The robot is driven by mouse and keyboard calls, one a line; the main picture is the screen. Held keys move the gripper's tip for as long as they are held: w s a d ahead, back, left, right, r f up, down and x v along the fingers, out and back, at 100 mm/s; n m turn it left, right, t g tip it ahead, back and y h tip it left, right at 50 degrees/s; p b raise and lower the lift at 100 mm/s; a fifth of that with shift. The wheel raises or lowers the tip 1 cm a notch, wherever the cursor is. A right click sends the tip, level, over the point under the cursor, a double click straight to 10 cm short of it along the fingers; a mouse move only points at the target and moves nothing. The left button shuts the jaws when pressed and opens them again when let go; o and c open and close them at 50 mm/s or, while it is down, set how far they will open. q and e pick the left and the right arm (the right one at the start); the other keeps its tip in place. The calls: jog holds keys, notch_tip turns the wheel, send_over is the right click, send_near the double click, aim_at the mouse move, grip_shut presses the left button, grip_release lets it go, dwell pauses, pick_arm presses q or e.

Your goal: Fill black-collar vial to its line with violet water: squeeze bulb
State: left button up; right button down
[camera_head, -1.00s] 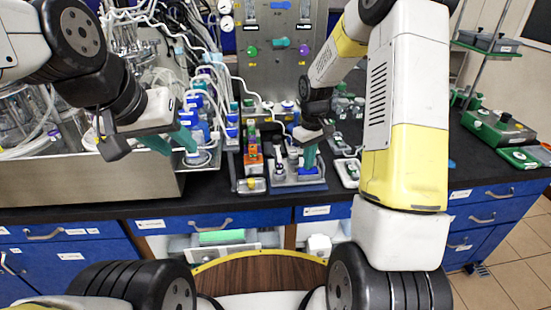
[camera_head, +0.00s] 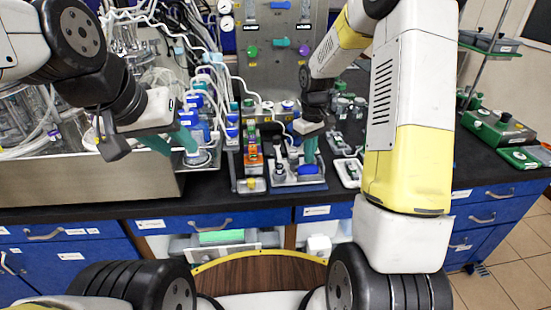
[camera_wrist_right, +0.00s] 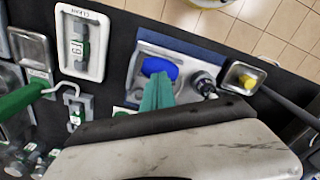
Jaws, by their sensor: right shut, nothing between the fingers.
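The blue squeeze bulb (camera_head: 308,169) sits on a grey-and-blue stand (camera_head: 285,185) near the bench's front edge. It also shows in the right wrist view (camera_wrist_right: 158,67). My right gripper (camera_head: 310,158) is just over the bulb, its teal fingers (camera_wrist_right: 158,95) pointing down, shut and empty. A small vial with a dark top (camera_head: 280,150) stands to the left of the bulb on the same stand. A dark-collared part (camera_wrist_right: 205,83) shows beside the fingers in the right wrist view. The fill line and liquid level cannot be made out. My left gripper (camera_head: 172,144) is open and empty.
A small tray with a yellow piece (camera_head: 251,185) lies left of the stand, an orange rack (camera_head: 254,157) behind it. A white tray (camera_head: 348,173) lies to the right. Tubes and blue-capped bottles (camera_head: 195,105) crowd the left.

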jog(key=shift+f, duration=0.15)
dwell(0.4)
jog(key=shift+f, duration=1.4)
jog(key=shift+r, duration=1.5)
jog(key=shift+f, duration=0.1)
